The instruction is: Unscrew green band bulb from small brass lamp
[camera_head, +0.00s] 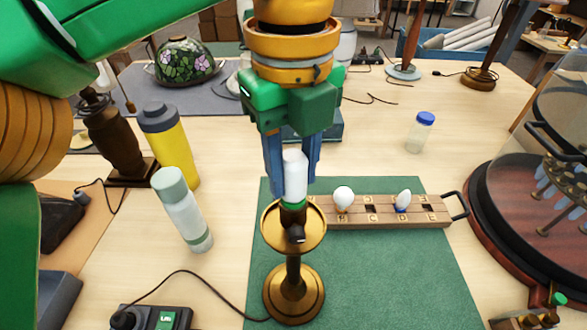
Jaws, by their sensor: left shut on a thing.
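The small brass lamp (292,281) stands upright on the green mat, with a round dish below its dark socket. The green band bulb (295,175) is a white upright tube with a green ring near its lower end. It sits in line with the socket at the lamp's top; I cannot tell whether its base is still threaded in. My left gripper (293,180) points down from above, with its blue fingers on either side of the bulb, shut on it. My right gripper is not in view.
A wooden bulb rack (384,213) with lettered holes lies right of the lamp, holding a white bulb (343,197) and a blue-banded bulb (402,200). A pale bottle (183,212) and a yellow bottle (171,147) stand left. The green mat's (395,280) front right is clear.

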